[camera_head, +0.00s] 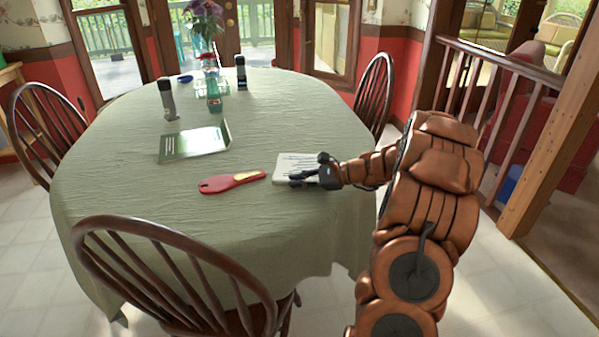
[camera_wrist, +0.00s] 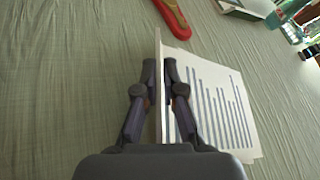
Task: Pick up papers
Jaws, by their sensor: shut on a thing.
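A small stack of white papers (camera_head: 295,167) with dark printed lines is at the right part of the table, beside my gripper. My gripper (camera_head: 312,170) is shut on the edge of the papers. In the wrist view the papers (camera_wrist: 215,110) extend to the right of the fingers, and a thin pale edge stands between the fingertips of my gripper (camera_wrist: 158,75). I cannot tell whether the papers are lifted clear of the cloth.
A red object with a yellow patch (camera_head: 232,182) lies just left of the papers. A green booklet (camera_head: 193,142), bottles (camera_head: 167,98) and a flower vase (camera_head: 203,50) are farther back on the table (camera_head: 130,190). Wooden chairs (camera_head: 375,90) surround it. The front-left tabletop is clear.

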